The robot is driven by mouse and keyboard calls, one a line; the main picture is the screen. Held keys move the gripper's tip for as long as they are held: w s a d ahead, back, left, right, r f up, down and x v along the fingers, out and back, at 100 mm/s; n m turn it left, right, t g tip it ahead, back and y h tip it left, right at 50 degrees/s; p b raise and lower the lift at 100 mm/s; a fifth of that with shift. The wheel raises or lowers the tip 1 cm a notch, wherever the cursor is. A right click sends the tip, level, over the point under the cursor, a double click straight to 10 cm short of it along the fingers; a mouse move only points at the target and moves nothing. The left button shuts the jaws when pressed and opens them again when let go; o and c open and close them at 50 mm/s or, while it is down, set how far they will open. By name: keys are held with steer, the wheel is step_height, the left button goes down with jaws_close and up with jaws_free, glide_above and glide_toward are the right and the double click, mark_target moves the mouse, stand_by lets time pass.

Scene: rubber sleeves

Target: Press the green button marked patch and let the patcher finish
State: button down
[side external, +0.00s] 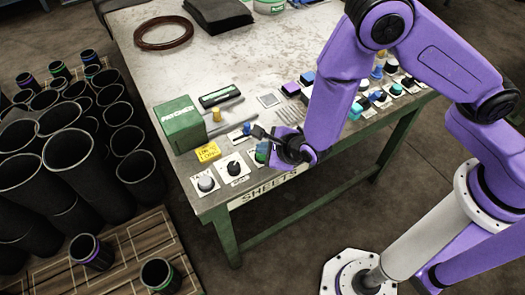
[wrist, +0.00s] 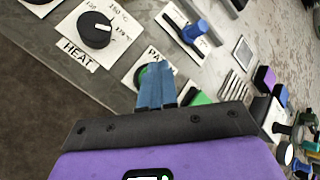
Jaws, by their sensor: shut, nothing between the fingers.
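The patch button's white plate, its label partly covered, shows in the wrist view with a bit of green button (wrist: 142,76) beside my fingers. In the side external view, green (side external: 260,153) shows just left of my gripper's dark body. My gripper (wrist: 158,68) is shut and empty, its fingers over the patch plate and hiding part of the button. In the side external view my gripper (side external: 258,131) is low over the table's front edge. I cannot tell whether it touches the button. The green patcher box (side external: 181,125) stands behind, to the left.
A HEAT knob (wrist: 94,30) sits beside the patch plate. A blue-handled lever (wrist: 195,31) lies past it. Several controls line the front edge to the right. Black sleeves (side external: 75,160) stand left of the table.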

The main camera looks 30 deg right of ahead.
steer(key=shift+r, duration=0.85)
steer(key=shift+r, duration=2.5)
steer(key=s+d+r+n+g+y, duration=0.3)
steer(key=s+r+n+g, duration=0.5)
steer(key=s+n, duration=0.85)
steer(key=s+d+r+n+h, duration=0.2)
steer(key=s+d+r+n, duration=0.1)
steer(key=d+n, duration=0.7)
steer(key=s+d+r+n+h, duration=0.2)
steer(key=s+d+r+n, duration=0.2)
steer(key=d+n, duration=0.5)
steer(key=shift+s+d+n+g+h, duration=0.15)
steer(key=shift+d+n+g+h, duration=0.2)
steer(key=shift+n, duration=0.5)
